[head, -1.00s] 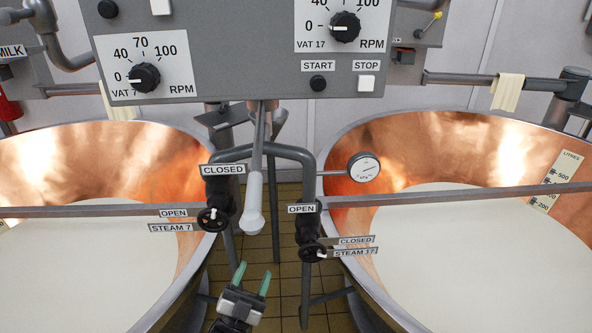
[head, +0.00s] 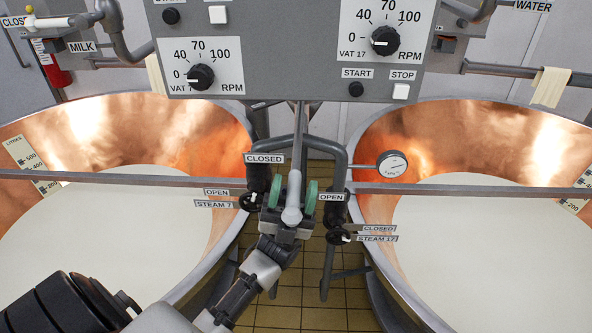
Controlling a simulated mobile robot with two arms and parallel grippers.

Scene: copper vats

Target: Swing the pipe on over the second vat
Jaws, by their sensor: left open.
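A grey pipe with a whitish sleeved end (head: 292,198) comes out from under the control box and points toward me, over the gap between two copper vats. The left vat (head: 130,130) and the right vat (head: 460,135) both hold white liquid. My left gripper (head: 290,195) is open, with one green finger on each side of the sleeve. I cannot tell whether the fingers touch it. My left arm reaches in from the lower left, over the left vat. My right gripper is not in view.
The grey control box (head: 300,75) with dials hangs above the gap. Steam valves for vat 7 (head: 250,201) and vat 17 (head: 338,236) flank the sleeve closely. A gauge (head: 392,166) sticks out to the right. Cloths hang on rails behind.

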